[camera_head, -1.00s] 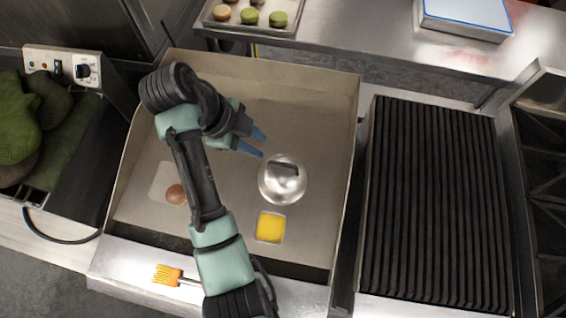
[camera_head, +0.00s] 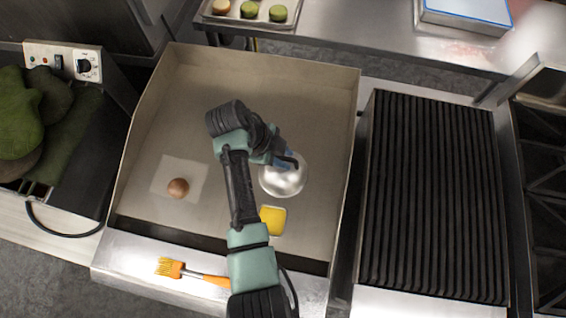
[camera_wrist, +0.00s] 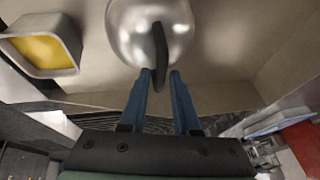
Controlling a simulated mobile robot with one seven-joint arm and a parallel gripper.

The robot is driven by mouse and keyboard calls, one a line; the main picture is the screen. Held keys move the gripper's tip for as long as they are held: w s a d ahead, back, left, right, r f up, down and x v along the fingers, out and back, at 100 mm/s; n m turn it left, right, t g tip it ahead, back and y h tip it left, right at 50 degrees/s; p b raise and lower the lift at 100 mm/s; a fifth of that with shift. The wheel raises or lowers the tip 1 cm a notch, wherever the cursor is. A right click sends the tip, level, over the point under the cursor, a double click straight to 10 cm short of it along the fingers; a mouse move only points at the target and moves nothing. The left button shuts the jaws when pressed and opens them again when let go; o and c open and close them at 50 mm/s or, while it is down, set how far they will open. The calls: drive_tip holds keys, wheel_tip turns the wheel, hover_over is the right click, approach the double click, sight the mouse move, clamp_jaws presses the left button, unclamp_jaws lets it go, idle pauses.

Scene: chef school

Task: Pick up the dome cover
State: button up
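The dome cover (camera_head: 283,181) is a shiny silver dome with a dark arched handle. It sits on the flat griddle surface, right of its middle. In the wrist view the dome (camera_wrist: 125,30) is at the top and its dark handle (camera_wrist: 160,55) points down between the fingertips. My gripper (camera_wrist: 159,78) has two blue fingers that stand apart, one on each side of the handle's end. In the head view my gripper (camera_head: 285,160) is over the dome's upper part and hides some of it and most of the handle. I see no clear contact with the handle.
A square dish with yellow contents (camera_head: 272,220) stands just below the dome, partly behind my arm. A round brown item (camera_head: 178,188) lies on a pale sheet at left. The griddle has raised walls (camera_head: 270,66). A brush (camera_head: 170,268) lies on the front ledge. A ribbed grill (camera_head: 435,200) is at right.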

drive_tip(key=shift+d+f, duration=0.2)
drive_tip(key=shift+f, duration=0.3)
clamp_jaws()
drive_tip(key=shift+w+r, duration=0.1)
idle(1.0)
